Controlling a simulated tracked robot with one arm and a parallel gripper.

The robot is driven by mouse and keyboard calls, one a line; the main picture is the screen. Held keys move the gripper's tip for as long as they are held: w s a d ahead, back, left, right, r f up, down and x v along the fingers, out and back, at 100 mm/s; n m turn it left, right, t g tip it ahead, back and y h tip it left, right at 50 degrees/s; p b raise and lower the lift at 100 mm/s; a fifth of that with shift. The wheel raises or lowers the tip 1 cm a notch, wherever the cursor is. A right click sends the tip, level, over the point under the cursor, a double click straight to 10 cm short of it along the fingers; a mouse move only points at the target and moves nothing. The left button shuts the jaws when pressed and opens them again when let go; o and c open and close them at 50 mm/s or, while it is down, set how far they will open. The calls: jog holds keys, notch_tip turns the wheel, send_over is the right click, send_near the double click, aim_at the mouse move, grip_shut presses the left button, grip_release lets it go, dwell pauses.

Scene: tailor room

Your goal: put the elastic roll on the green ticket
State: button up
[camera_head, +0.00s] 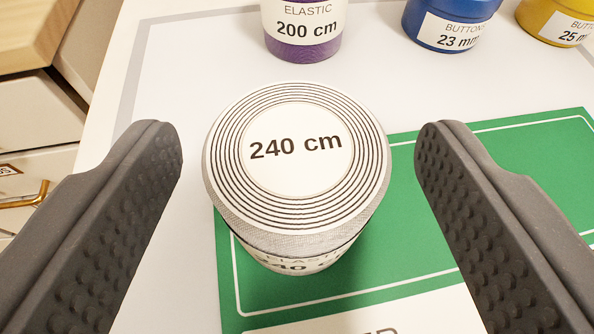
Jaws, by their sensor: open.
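An elastic roll (297,155) marked 240 cm stands upright in the middle of the camera view, white with dark rings on its top. It stands over the left part of the green ticket (450,210), a flat green sheet with a white border line. Its lower edge is partly hidden beneath its top, so I cannot tell if its whole base is on the green. My gripper (298,150) is open, with one dark finger on each side of the roll and a clear gap to both. A purple elastic roll (302,42) marked 200 cm stands behind it.
A blue button container (450,25) marked 23 mm and a yellow one (560,22) stand at the back right. The white table (180,210) is clear to the left of the roll. Wooden drawers (35,110) are beyond the table's left edge.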

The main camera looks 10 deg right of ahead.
jog(key=p+v, duration=0.1)
jog(key=v, duration=0.9)
jog(key=shift+s+r, duration=0.1)
jog(key=shift+r, duration=0.05)
jog(key=a+r+t, duration=0.1)
jog(key=a+r, duration=0.2)
jog(key=r, duration=0.8)
jog(key=a+r, duration=0.4)
jog(key=r, duration=0.8)
jog(key=s+a+r, duration=0.5)
jog(key=r, duration=0.3)
jog(key=s+a+r+n+t+y, duration=0.1)
jog(key=s+a+r, duration=0.4)
jog(key=r, duration=0.4)
jog(key=shift+s+a+r+y, duration=0.2)
jog(key=shift+s+r+y, duration=0.1)
jog(key=shift+s, duration=0.2)
jog(key=shift+r+p, duration=0.8)
jog(key=shift+p, duration=0.3)
